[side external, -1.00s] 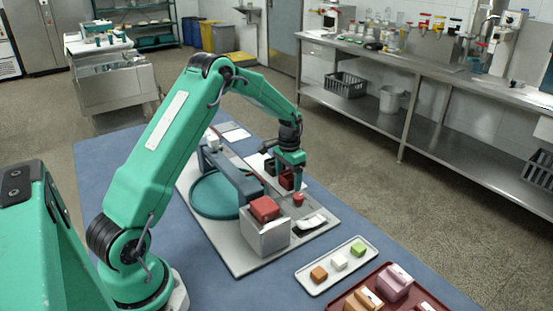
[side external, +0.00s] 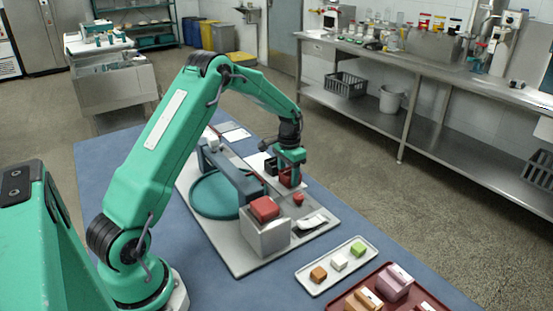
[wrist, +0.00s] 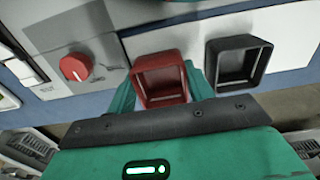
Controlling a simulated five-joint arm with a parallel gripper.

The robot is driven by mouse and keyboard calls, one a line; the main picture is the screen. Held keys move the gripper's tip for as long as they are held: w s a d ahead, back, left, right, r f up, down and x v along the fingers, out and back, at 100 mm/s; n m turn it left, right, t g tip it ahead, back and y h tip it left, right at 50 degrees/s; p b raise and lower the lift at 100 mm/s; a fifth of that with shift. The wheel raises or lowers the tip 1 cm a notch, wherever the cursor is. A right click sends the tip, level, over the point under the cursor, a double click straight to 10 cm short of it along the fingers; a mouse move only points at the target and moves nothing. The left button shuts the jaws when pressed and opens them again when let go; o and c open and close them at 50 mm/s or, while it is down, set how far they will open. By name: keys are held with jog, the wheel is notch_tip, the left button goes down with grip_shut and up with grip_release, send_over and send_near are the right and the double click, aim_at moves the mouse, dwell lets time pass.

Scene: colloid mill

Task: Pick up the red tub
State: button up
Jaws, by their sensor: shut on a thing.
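The red tub (wrist: 162,82) is a small, open-topped square container. In the wrist view it sits between the two fingers of my gripper (wrist: 162,88), which is shut on it. In the side view my gripper (side external: 289,178) points down at the far right part of the machine's grey base plate, with the red tub (side external: 286,178) partly hidden by the fingers. I cannot tell for certain whether the tub is clear of the surface. A black tub (wrist: 238,62) of similar shape stands just to the right of the red one in the wrist view.
A red knob (wrist: 76,67) is left of the tub, also seen in the side view (side external: 298,198). A grey box with a red top (side external: 264,208) and a teal round dish (side external: 215,195) are nearby. A white tray (side external: 336,265) with small blocks lies at front right.

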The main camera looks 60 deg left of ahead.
notch_tip(320, 180, up, 4)
jog(key=shift+d+f, duration=0.1)
jog(key=shift+f, duration=0.1)
jog(key=s+d+r, duration=0.2)
jog(key=d+r, duration=0.4)
jog(key=d, duration=0.5)
jog(key=shift+d+r, duration=0.2)
jog(key=shift+r, duration=0.1)
